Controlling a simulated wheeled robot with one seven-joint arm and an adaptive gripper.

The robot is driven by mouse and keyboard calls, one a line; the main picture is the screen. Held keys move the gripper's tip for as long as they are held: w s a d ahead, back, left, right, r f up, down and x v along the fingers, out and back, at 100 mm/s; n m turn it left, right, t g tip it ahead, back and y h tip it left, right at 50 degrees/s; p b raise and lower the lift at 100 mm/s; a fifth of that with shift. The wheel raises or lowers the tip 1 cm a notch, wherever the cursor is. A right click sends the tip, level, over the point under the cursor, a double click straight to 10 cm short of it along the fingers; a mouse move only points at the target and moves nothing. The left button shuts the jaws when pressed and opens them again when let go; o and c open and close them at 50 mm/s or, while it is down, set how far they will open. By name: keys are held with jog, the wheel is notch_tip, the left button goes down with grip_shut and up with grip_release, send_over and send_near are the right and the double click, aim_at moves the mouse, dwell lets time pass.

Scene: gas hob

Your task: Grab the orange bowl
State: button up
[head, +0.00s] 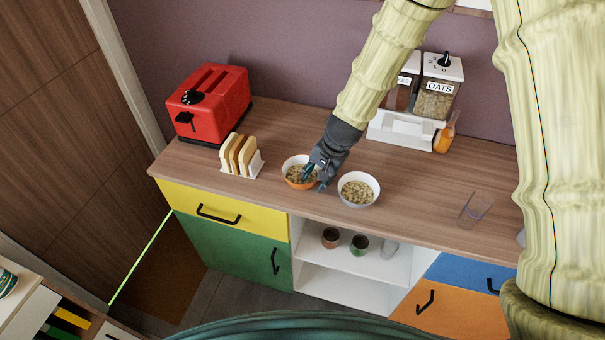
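The orange bowl (290,178) stands on the wooden counter, left of a second bowl. It has a pale inside and holds a grainy tan food. My gripper (312,174) is at its right side, with the fingers over or at the right rim. The fingers are small and dark here, so I cannot tell whether they are apart or closed on the rim. The gripper hides the right part of the orange bowl.
A grey-white bowl (358,201) of similar food stands close on the right. A toast rack (241,158) and red toaster (209,104) are to the left. Cereal dispensers (436,91) and an orange bottle (446,134) stand behind; a clear glass (475,208) is further right.

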jog(key=shift+f, duration=0.1)
grip_shut()
dwell(0.4)
